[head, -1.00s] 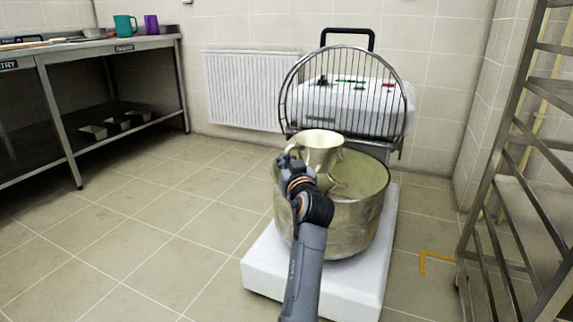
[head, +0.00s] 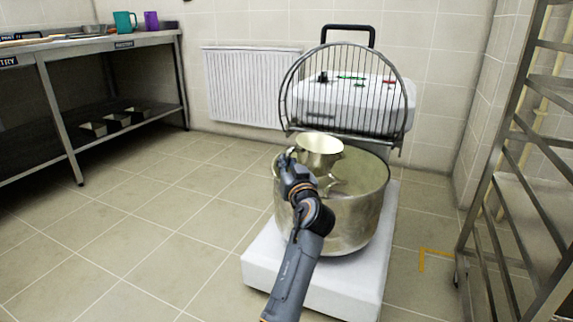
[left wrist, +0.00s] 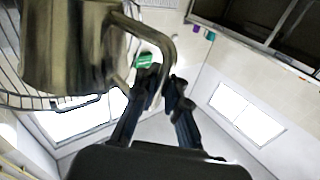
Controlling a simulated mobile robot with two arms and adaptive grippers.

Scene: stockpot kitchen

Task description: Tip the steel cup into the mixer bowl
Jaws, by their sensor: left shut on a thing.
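The steel cup (head: 320,158) is over the left rear part of the mixer bowl (head: 352,222) in the head view, its open mouth showing. It looks close to upright; I see nothing pouring. My left gripper (head: 289,158) is at the cup's left side, above the bowl's left rim. In the left wrist view the cup (left wrist: 62,50) fills the upper left, and the left gripper (left wrist: 164,84) is shut on its curved handle (left wrist: 158,36). My right gripper is in neither view.
The mixer's wire guard (head: 345,95) stands raised behind the bowl, before the white mixer head (head: 375,100). A metal rack (head: 520,190) stands at the right. A steel table (head: 110,46) with cups is at the left. Floor between is clear.

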